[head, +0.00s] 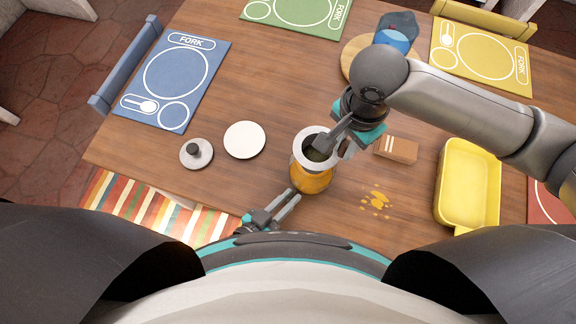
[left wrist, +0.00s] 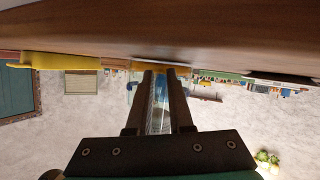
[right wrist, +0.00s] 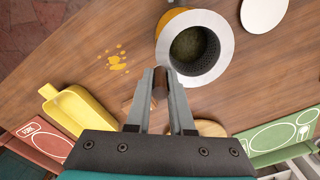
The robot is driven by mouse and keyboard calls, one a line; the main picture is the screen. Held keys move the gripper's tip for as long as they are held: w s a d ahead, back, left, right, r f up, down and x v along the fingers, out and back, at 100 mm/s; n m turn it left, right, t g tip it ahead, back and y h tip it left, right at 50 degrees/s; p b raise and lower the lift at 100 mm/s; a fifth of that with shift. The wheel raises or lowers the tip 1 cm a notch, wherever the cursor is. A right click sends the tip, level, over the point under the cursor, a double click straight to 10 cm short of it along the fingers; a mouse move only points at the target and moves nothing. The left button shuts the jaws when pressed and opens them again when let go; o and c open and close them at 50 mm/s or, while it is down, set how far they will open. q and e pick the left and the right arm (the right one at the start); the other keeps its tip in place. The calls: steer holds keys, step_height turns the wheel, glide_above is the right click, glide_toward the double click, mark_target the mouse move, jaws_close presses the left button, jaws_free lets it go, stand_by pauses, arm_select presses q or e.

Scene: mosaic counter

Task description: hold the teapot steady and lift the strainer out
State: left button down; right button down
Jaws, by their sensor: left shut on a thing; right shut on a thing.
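The amber teapot (head: 312,181) stands on the wooden table near its front edge. The strainer, with a wide pale rim (head: 301,150) and dark mesh bowl, is at the teapot's mouth; the right wrist view shows it from above (right wrist: 222,50). I cannot tell whether it sits in the mouth or just above.
A grey lid with a dark knob (head: 196,154) and a white saucer (head: 245,140) lie left of the teapot. A brown box (head: 396,149) and a yellow tray (head: 468,185) are to the right. Orange spots (head: 376,203) mark the table. My right arm covers the back right.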

steer(key=shift+r, duration=2.7)
arm_select(q)
steer(key=c, duration=0.7)
jaws_free()
steer(key=shift+c, duration=0.2)
steer(key=shift+s, duration=0.1)
steer(key=v, duration=1.2)
